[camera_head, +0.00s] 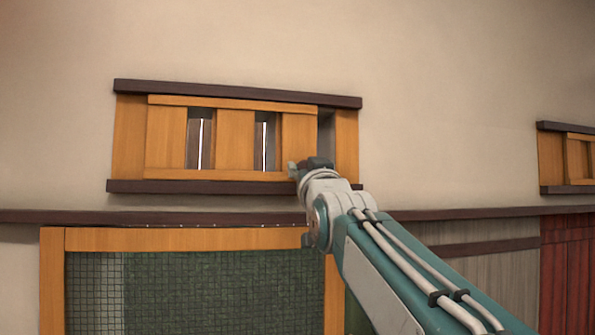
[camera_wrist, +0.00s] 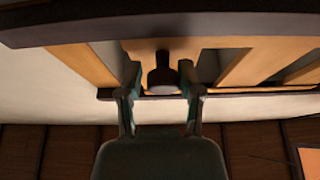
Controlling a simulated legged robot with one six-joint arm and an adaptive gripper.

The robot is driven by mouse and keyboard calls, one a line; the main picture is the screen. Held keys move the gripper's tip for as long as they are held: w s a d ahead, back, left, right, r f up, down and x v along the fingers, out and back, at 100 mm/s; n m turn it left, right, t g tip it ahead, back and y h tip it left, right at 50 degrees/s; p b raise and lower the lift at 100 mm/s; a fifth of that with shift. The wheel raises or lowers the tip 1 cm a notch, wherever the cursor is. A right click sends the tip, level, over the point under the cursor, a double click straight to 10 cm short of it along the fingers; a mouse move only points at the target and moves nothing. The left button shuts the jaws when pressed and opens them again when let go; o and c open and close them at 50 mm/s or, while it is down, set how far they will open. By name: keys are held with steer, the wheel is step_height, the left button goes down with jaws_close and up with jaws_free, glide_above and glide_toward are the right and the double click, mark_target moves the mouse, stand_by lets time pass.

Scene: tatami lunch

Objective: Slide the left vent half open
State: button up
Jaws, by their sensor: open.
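The left vent (camera_head: 129,140) is a wooden frame with dark rails above and below it, set in the wall. Its slatted sliding panel (camera_head: 235,140) shows two slots, each with a dark slat and a thin bright strip behind. A dark gap (camera_head: 326,135) shows right of the panel. My gripper (camera_head: 302,168) is at the panel's lower right. In the wrist view my gripper (camera_wrist: 161,88) is open, with its fingers either side of a dark round knob (camera_wrist: 163,76) on the wood. Small gaps seem to separate knob and fingers. The arm's end hides the knob in the head view.
A second vent (camera_head: 552,160) is at the right edge. A dark wall rail (camera_head: 150,217) runs below the left vent, above a wood-framed green mesh panel (camera_head: 200,290). The vent's dark rail (camera_wrist: 200,22) crosses the top of the wrist view. The wall above is bare.

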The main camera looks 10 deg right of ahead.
steer(key=shift+o, duration=0.2)
steer(key=d, duration=0.3)
steer(key=shift+d, duration=0.2)
steer(key=v, duration=1.2)
steer(key=w+a+r, duration=0.1)
steer(key=w, duration=0.2)
steer(key=w+a+r, duration=0.1)
steer(key=w+r, duration=0.1)
steer(key=w, duration=0.2)
steer(key=w+a+r, duration=0.1)
steer(key=w, duration=0.3)
steer(key=shift+r, duration=0.3)
steer(key=shift+d, duration=0.15)
